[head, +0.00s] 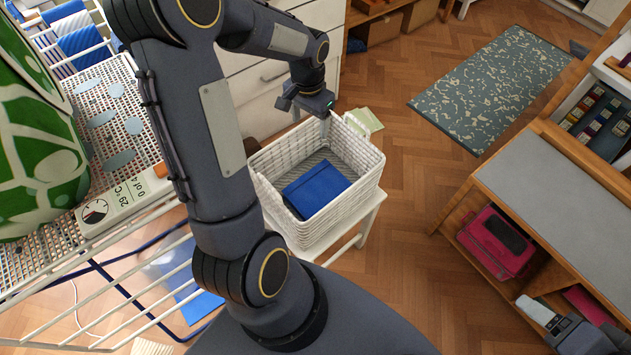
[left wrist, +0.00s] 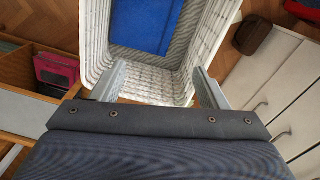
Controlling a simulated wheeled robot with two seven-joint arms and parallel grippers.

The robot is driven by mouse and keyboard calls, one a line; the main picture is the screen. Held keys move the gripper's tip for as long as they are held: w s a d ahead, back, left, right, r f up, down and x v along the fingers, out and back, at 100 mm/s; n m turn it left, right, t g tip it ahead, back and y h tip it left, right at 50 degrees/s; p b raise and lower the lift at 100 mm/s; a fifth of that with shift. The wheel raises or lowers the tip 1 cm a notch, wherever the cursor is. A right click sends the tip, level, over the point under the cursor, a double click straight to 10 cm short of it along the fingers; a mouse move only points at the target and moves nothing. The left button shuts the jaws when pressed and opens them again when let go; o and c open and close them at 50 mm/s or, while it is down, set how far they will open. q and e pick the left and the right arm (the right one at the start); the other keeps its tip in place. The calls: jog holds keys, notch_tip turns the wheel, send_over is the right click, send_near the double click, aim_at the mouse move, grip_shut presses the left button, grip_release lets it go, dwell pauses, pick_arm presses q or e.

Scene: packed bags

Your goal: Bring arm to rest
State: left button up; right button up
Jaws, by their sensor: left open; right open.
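My left arm rises through the middle of the head view. My left gripper (head: 312,112) hangs above the back rim of a white woven basket (head: 345,208), open with nothing between its fingers. In the left wrist view its two fingers (left wrist: 160,88) are spread apart over the basket's rim (left wrist: 140,90); whether they touch it I cannot tell. A blue flat item (head: 316,188) lies inside the basket on its grey lining. My right gripper (head: 562,324) is partly in view at the bottom right corner, open, near the wooden shelf unit.
The basket stands on a white stool (head: 368,222). White drawers (head: 262,85) are behind my left arm. A wire rack (head: 120,130) with a green patterned bag (head: 38,150) is at left. A grey-topped wooden unit (head: 570,190) holds a pink case (head: 498,245). Floor between is clear.

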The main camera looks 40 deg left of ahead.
pick_arm(q)
jog(key=shift+r, duration=1.35)
jog(key=s+d+r+n+t+h, duration=0.1)
jog(key=s+d+r+t, duration=0.1)
jog(key=s+d+r, duration=0.3)
jog(key=s+d+r+n+t+h, duration=0.1)
jog(key=s+d+r+t+h, duration=0.1)
jog(key=s+d+r, duration=0.3)
jog(key=shift+s+d+t+h, duration=0.3)
jog(key=shift+s+d+t, duration=0.5)
jog(key=shift+s+d, duration=2.35)
jog(key=shift+s+a, duration=0.9)
jog(key=shift+a, duration=0.05)
